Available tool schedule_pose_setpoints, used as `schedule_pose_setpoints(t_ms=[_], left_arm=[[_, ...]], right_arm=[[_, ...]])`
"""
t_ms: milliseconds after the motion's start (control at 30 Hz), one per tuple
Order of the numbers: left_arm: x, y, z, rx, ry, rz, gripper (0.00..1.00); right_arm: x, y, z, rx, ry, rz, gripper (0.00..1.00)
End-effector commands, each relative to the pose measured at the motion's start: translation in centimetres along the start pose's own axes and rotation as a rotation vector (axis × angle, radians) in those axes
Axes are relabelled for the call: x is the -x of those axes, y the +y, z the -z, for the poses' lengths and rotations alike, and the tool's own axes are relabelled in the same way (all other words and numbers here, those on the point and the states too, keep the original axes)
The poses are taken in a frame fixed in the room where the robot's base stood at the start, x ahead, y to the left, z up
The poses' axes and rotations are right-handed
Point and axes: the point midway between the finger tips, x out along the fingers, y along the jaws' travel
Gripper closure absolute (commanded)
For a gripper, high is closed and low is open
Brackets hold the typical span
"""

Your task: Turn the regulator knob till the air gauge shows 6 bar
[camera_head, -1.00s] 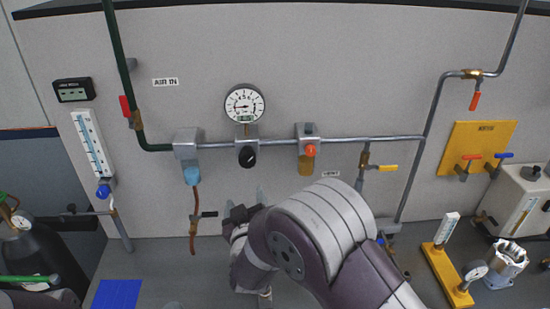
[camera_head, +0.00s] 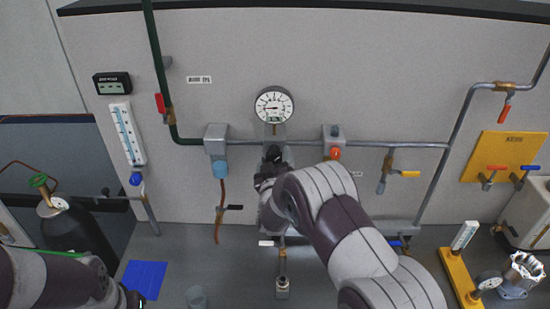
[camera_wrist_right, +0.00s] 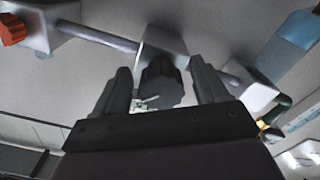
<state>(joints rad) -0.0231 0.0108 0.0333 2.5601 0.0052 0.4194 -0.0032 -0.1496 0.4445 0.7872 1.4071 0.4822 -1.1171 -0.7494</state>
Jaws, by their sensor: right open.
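The round white air gauge (camera_head: 273,104) sits on the pipe on the wall panel. Its needle looks to point left, but the scale is too small to read surely. The black regulator knob (camera_wrist_right: 162,84) is below it, largely covered by my right gripper in the head view. My right gripper (camera_head: 270,167) is at the knob. In the right wrist view, its two open fingers (camera_wrist_right: 163,92) stand either side of the knob, with gaps visible. My left arm enters at bottom left; its gripper (camera_head: 130,298) shows only partly at the lower edge.
A unit with a blue bowl (camera_head: 220,168) is left of the regulator, and an orange-knobbed unit (camera_head: 335,152) is right. A yellow-handled valve (camera_head: 404,174) hangs further right. A blue mat (camera_head: 145,279) lies at lower left. A gas cylinder (camera_head: 72,225) stands left.

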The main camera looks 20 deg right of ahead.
Motion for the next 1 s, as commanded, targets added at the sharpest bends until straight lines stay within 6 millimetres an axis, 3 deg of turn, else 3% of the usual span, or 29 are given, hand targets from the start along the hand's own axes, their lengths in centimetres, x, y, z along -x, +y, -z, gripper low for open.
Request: schedule_pose_setpoints(t_ms=[100, 233, 267, 633, 1000], left_arm=[[0.0, 0.0, 0.0, 0.0, 0.0, 0.0, 0.57], [0.0, 0.0, 0.0, 0.0, 0.0, 0.0, 0.57], [0.0, 0.0, 0.0, 0.0, 0.0, 0.0, 0.57], [-1.3, 0.0, -0.1, 0.0, 0.0, 0.0, 0.57], [-6.6, 0.0, -0.8, 0.0, 0.0, 0.0, 0.57]], right_arm=[[0.0, 0.0, 0.0, 0.0, 0.0, 0.0, 0.31], [0.0, 0.0, 0.0, 0.0, 0.0, 0.0, 0.73], [0.0, 0.0, 0.0, 0.0, 0.0, 0.0, 0.79], [0.1, -0.2, -0.2, -0.052, 0.002, -0.001, 0.78], [0.1, -0.6, -0.7, -0.33, 0.003, -0.001, 0.78]])
